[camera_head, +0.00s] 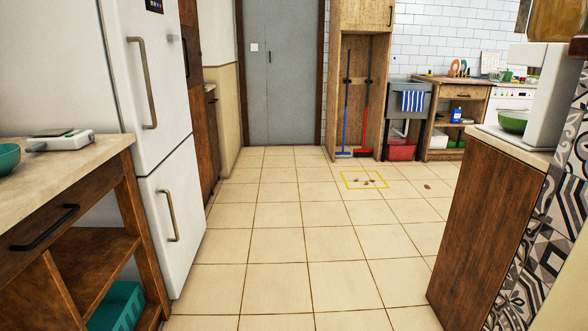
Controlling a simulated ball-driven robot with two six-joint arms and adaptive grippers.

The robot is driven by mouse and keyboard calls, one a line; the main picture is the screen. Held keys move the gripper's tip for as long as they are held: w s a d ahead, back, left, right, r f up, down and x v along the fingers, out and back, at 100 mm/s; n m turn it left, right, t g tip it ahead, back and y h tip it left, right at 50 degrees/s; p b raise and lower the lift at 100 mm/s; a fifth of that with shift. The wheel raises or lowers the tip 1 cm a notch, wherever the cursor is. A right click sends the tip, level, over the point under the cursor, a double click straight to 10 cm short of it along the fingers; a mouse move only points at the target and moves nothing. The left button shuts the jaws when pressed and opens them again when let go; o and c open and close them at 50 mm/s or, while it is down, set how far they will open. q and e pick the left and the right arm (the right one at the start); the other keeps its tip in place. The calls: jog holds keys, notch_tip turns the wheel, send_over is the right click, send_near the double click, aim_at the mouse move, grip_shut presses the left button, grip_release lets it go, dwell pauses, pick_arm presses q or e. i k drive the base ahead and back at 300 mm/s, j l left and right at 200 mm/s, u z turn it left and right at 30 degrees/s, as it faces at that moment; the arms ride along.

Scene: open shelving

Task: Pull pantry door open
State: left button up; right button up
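A grey double-panel door (283,85) in a dark frame stands shut at the far end of the room. It has a small dark handle near its middle seam and a white plate on its left panel. I cannot tell whether this is the pantry door. A tall wooden cabinet (361,18) right of it has a closed upper door with a small handle and an open lower bay. Dark wooden doors (197,130) stand beyond the fridge at the left, seen at a steep angle. Neither of my grippers shows in the view.
A white fridge (165,120) and wooden counter (65,160) line the left. A wooden counter block (490,220) stands at right. Blue and red brooms (364,120) stand in the open bay. A yellow floor square (364,180) holds small debris. The tiled middle is clear.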

aim_at(189, 20)
jog(key=i+u, duration=0.15)
jog(key=i, duration=0.35)
jog(key=i+l+u, duration=0.2)
jog(key=i, duration=0.25)
jog(key=i+l+u, duration=0.15)
jog(key=i, duration=0.35)
jog(key=i+l+u, duration=0.2)
jog(key=i, duration=0.25)
jog(key=i+l+u, duration=0.6)
jog(key=i+l, duration=0.1)
